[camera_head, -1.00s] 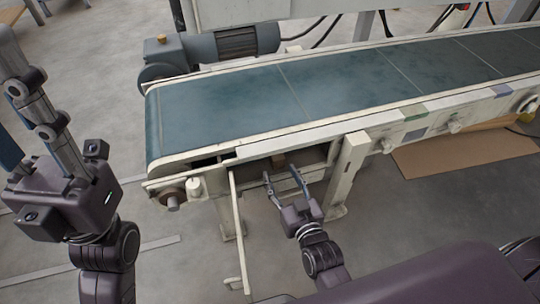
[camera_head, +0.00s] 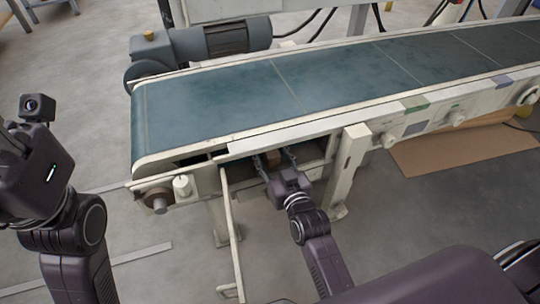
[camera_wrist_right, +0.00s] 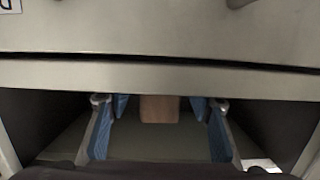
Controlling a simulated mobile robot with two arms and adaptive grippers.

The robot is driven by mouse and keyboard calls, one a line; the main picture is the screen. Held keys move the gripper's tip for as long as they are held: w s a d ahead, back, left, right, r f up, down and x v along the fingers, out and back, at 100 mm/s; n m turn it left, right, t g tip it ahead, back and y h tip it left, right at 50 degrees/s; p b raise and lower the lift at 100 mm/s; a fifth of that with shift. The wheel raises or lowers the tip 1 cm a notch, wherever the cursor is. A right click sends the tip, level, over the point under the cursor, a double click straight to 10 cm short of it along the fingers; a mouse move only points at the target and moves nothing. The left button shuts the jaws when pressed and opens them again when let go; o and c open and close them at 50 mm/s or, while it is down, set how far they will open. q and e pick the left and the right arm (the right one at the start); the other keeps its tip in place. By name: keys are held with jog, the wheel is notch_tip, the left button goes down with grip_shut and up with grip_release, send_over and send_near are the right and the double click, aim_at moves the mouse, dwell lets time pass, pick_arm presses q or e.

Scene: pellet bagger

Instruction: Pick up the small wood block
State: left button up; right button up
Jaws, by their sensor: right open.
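The small wood block (camera_wrist_right: 160,109) is a brown block inside the recess under the conveyor. In the right wrist view it sits near the middle, beyond and between the two fingers, with its top cut off by the frame beam. It also shows small in the head view (camera_head: 272,158). My right gripper (camera_wrist_right: 160,104) is open, with blue-padded fingers on either side of the block and a gap at each side. In the head view, my right gripper (camera_head: 275,161) reaches into the recess. My left gripper (camera_head: 30,172) is at the left edge, its fingers out of view.
The conveyor (camera_head: 210,105) with its green belt lies above the recess. A cream frame beam (camera_wrist_right: 160,76) runs close over my right fingers. A cream leg (camera_head: 349,168) stands right of my right arm, and a thin upright bar (camera_head: 232,225) stands left. The floor in front is open.

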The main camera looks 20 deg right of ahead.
jog(key=c, duration=1.3)
jog(key=shift+o, duration=0.2)
jog(key=shift+r, duration=0.1)
